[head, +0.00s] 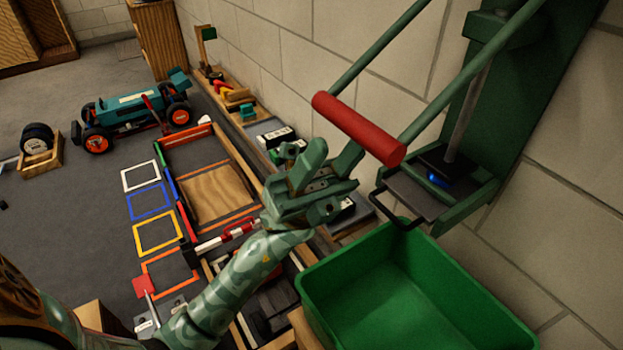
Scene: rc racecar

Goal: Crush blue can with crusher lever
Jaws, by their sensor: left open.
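The green can crusher (513,95) is mounted on the block wall at the right. Its lever has a red handle (358,128) held out between two green bars. The blue can (437,179) shows only as a small blue patch under the dark press plate of the crusher; most of it is hidden. My left gripper (335,152) is open and empty, with its fingers pointing up just below and left of the red handle. I cannot tell whether a finger touches the handle. My right gripper is not in view.
A green bin (415,290) stands below the crusher. A black loop handle (398,212) sticks out under the press. A teal toy racecar (130,108) stands farther back on the grey floor.

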